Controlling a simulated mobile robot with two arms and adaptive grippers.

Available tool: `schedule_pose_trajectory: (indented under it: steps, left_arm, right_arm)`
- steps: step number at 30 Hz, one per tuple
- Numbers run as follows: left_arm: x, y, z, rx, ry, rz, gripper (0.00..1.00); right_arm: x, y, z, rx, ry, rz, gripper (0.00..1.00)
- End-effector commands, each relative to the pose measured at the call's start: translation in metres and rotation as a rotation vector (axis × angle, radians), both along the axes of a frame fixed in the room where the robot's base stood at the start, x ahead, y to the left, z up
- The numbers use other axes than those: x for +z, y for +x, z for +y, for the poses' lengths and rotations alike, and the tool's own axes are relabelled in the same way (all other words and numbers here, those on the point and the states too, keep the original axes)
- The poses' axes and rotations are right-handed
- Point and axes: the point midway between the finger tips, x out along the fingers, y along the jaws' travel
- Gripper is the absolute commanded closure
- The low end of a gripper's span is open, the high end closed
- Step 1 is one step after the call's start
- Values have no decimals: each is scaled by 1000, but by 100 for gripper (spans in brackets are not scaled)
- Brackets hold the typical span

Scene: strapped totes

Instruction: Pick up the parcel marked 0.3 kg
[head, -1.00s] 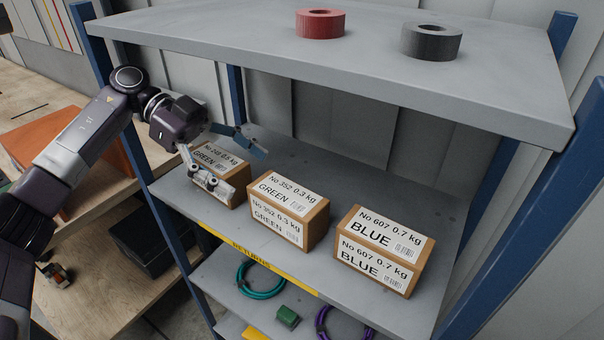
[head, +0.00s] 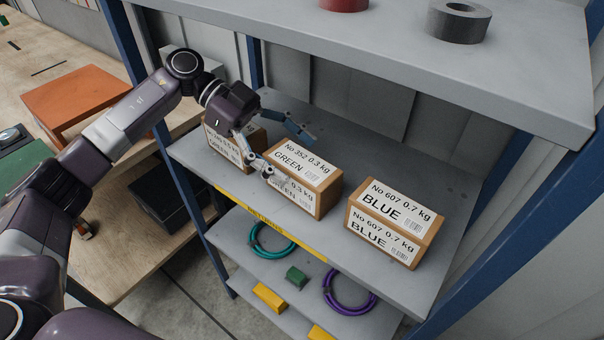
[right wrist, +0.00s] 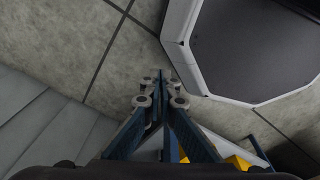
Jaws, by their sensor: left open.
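The parcel marked 0.3 kg (head: 315,196) is a brown box with white labels reading No 352 and GREEN. It stands on the middle shelf, between two other parcels. My left gripper (head: 288,153) is open at this parcel's left part. One finger reaches over toward its back edge and the other hangs in front of its labels, covering some print. I cannot tell whether the fingers touch it. In the right wrist view my right gripper (right wrist: 160,88) has its fingers together with nothing between them, over the floor.
A GREEN parcel (head: 222,150) stands close on the left, partly behind my gripper. A BLUE 0.7 kg parcel (head: 390,228) stands to the right, with a gap. Cable coils (head: 350,305) lie on the lower shelf.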

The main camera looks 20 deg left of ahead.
Motion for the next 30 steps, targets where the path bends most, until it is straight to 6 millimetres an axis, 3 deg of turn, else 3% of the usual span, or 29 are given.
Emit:
schedule_pose_trajectory:
  steps: [3,23,30]
  left_arm:
    - [0,0,0,0,0,0,24]
    - [-1,0,1,1,2,3,96]
    - [-1,0,1,0,2,2,97]
  right_arm:
    - [-1,-3,1,-1,1,4,100]
    - [-1,-12,0,-2,-1,18,100]
    - [-1,-12,0,-3,0,17,100]
